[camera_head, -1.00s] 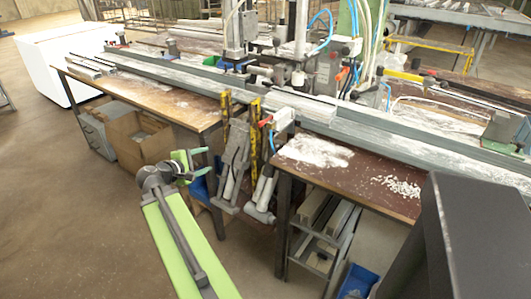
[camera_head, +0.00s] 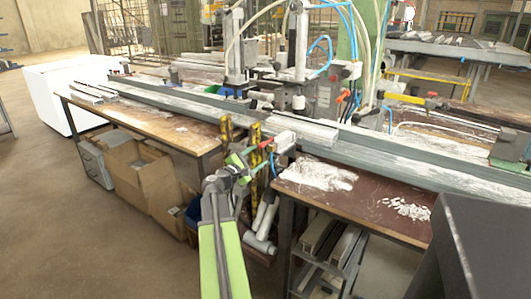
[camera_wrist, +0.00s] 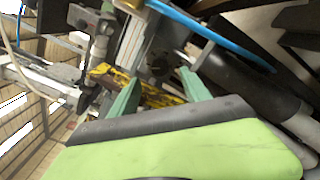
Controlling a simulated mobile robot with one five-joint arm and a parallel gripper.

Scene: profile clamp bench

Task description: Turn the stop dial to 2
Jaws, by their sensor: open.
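I cannot pick out the stop dial or its numbers for sure in either view. A dark round part (camera_wrist: 161,66) shows just beyond my fingertips in the wrist view; I cannot tell whether it is the dial. My gripper (camera_head: 246,163) is in front of the gap between the two bench tops, close to a small white box (camera_head: 284,141) with a red part at its left. In the wrist view my gripper (camera_wrist: 162,88) has its two green fingers apart, with nothing held between them. A yellow-and-black part (camera_wrist: 155,96) lies behind the fingers.
A long metal profile rail (camera_head: 400,152) runs along the bench. Yellow posts (camera_head: 226,132) stand left of the white box. Grey cylinders (camera_head: 262,225) hang below it. A blue hose (camera_wrist: 210,35) crosses the wrist view. Cardboard boxes (camera_head: 138,178) stand under the left bench; open floor lies at left.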

